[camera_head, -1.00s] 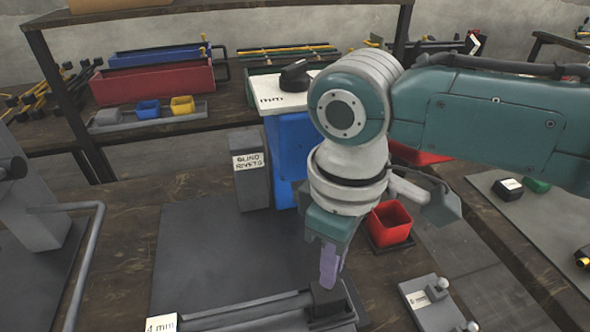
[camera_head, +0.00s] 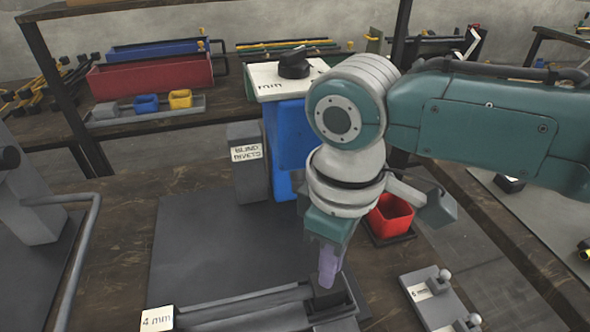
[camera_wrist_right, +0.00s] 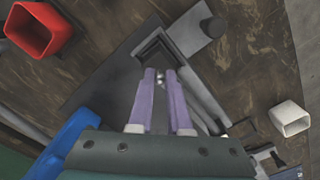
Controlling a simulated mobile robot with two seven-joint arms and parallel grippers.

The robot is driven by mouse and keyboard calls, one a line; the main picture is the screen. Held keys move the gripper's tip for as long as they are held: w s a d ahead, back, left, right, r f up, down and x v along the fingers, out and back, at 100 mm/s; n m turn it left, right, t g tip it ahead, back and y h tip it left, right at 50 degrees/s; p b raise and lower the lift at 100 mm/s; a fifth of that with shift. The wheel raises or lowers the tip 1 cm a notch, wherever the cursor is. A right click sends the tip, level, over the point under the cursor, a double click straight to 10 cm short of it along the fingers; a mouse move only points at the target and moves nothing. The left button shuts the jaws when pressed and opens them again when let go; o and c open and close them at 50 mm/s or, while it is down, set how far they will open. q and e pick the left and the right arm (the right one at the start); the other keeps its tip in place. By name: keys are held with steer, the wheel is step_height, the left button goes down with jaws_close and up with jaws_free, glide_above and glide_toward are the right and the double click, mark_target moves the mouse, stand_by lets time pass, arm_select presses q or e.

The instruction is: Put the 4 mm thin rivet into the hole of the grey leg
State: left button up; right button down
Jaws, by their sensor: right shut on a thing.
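My right gripper (camera_head: 327,283) has purple fingers pointing down at the dark block at the right end of a long grey fixture (camera_head: 245,301). In the right wrist view the gripper (camera_wrist_right: 160,73) is shut on a small silvery piece, probably the thin rivet (camera_wrist_right: 160,79), which shows only as a speck between the fingertips. The fingertips are beside a square dark recess (camera_wrist_right: 153,52) in a grey part. I cannot tell whether they touch it. A "4 mm" label (camera_head: 157,319) stands at the fixture's left end. I cannot make out the leg's hole. My left gripper is out of view.
A grey "blind rivets" box (camera_head: 247,177) and a blue bin (camera_head: 288,140) stand behind the dark mat (camera_head: 205,235). A red cup (camera_head: 391,216) is right of my wrist. A grey plate with knobs (camera_head: 436,300) lies at front right. A grey machine with a bent handle (camera_head: 83,250) is at left.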

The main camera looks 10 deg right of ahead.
steer(key=shift+f+b, duration=0.4)
steer(key=shift+f, duration=0.3)
steer(key=c, duration=0.8)
jaws_free()
